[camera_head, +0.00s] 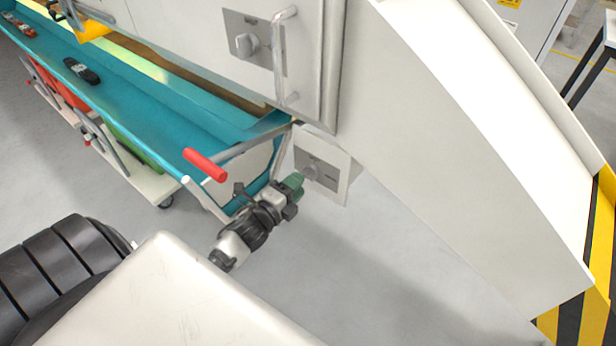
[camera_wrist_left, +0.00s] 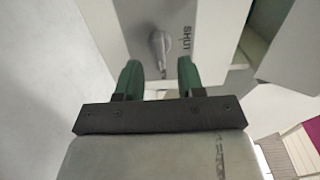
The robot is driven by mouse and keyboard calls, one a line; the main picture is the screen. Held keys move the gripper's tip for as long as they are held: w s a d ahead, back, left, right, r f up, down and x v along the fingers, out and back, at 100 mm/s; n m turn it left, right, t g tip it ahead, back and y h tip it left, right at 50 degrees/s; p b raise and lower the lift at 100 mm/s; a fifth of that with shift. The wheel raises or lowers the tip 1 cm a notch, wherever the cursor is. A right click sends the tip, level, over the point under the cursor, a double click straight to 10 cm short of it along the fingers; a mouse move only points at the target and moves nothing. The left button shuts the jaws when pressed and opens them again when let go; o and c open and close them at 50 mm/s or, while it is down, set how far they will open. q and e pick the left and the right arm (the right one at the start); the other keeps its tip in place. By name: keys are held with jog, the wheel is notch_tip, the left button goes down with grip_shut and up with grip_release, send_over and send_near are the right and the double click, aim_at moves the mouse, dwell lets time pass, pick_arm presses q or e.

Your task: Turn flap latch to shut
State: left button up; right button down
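A white flap (camera_head: 341,182) hangs at the lower edge of the white machine body, with a grey latch plate and a latch knob (camera_head: 309,171). In the left wrist view the latch knob (camera_wrist_left: 158,46) is a grey lever on a grey plate, beside the word SHUT. My left gripper (camera_head: 296,183) is in front of the flap, close to the knob. In the left wrist view its green fingers (camera_wrist_left: 158,72) are apart, with the knob ahead, in line with the gap between them. Whether they touch it cannot be told. My right gripper is in neither view.
A second latch plate with a knob (camera_head: 246,45) and a bar handle (camera_head: 285,55) sit on the panel above. A teal conveyor trough (camera_head: 130,110) runs at the left, with a red-gripped lever (camera_head: 205,165) near my left arm. The machine's sloping white side (camera_head: 450,140) fills the right.

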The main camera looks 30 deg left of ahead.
aim_at(306, 175)
pick_arm(q)
jog(key=shift+w+d, duration=0.15)
jog(key=shift+w, duration=2)
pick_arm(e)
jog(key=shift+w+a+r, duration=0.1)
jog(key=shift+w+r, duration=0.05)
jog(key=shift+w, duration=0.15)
pick_arm(q)
jog(key=shift+c, duration=0.4)
jog(key=c, duration=0.5)
